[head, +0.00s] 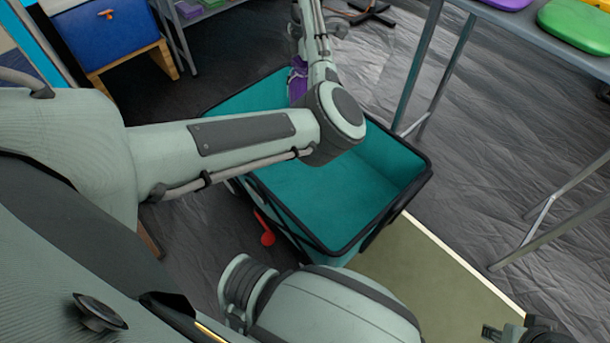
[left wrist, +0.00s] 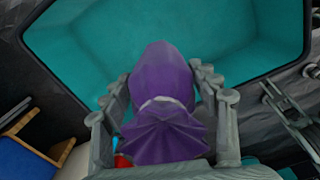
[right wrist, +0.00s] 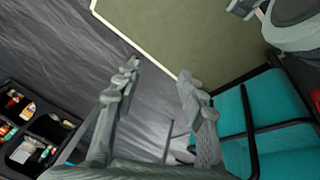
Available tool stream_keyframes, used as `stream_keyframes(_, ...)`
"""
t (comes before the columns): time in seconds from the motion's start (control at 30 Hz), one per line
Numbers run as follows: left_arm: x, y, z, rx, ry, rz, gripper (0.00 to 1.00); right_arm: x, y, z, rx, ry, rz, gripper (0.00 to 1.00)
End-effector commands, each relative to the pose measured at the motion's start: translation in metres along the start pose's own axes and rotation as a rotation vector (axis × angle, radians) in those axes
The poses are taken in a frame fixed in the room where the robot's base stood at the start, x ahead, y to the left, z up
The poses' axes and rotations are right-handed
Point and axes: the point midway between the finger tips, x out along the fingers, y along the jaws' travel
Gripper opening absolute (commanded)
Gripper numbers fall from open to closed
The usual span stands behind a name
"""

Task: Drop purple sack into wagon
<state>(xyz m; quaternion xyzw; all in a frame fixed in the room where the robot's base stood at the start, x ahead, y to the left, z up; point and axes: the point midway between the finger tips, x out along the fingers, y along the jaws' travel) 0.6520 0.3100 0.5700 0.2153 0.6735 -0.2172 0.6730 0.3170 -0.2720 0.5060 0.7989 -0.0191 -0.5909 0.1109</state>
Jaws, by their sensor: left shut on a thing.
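The purple sack (head: 297,84) shows at the far end of the wagon in the head view, partly hidden by my left arm. In the left wrist view my left gripper (left wrist: 163,84) is shut on the purple sack (left wrist: 165,75), with a finger on each side. The teal wagon (head: 395,185) with a black rim stands below my left arm. Its teal interior (left wrist: 230,45) lies beyond the sack in the left wrist view; the sack's exact height above it is unclear. My right gripper (right wrist: 156,80) is open and empty, apart from the wagon.
A blue box on a wooden stand (head: 110,38) is at the upper left. A metal-legged table (head: 585,60) with a green item (head: 578,25) is at the right. The wagon interior I can see is empty.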

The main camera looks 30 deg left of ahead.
Motion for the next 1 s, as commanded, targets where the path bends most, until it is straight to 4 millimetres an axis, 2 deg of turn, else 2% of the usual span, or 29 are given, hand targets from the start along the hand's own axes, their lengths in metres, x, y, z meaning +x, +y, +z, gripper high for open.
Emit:
stream_keyframes(0.2,0.0028,0.0003,0.0003,0.000,-0.001,0.001,0.24,-0.0099,0.0020,0.0008,0.001,0.004,0.006,0.40)
stream_keyframes(0.47,0.0026,0.0002,0.0002,0.000,-0.001,0.001,0.24,-0.0108,0.0022,0.0008,0.001,0.003,0.007,0.40)
stream_keyframes(0.5,0.0026,0.0002,0.0002,0.000,-0.001,0.001,0.65,-0.0108,0.0022,0.0007,0.001,0.003,0.007,0.40)
stream_keyframes(0.6,0.0027,0.0002,0.0002,0.000,-0.001,0.001,0.78,-0.0107,0.0022,0.0007,0.001,0.003,0.007,0.40)
stream_keyframes(0.67,0.0028,0.0002,0.0002,0.000,-0.001,0.000,0.85,-0.0107,0.0021,0.0007,0.001,0.003,0.006,0.40)
stream_keyframes(1.0,0.0018,-0.0001,0.0000,0.000,0.000,0.000,0.85,-0.0101,0.0020,0.0005,0.001,0.004,0.006,0.40)
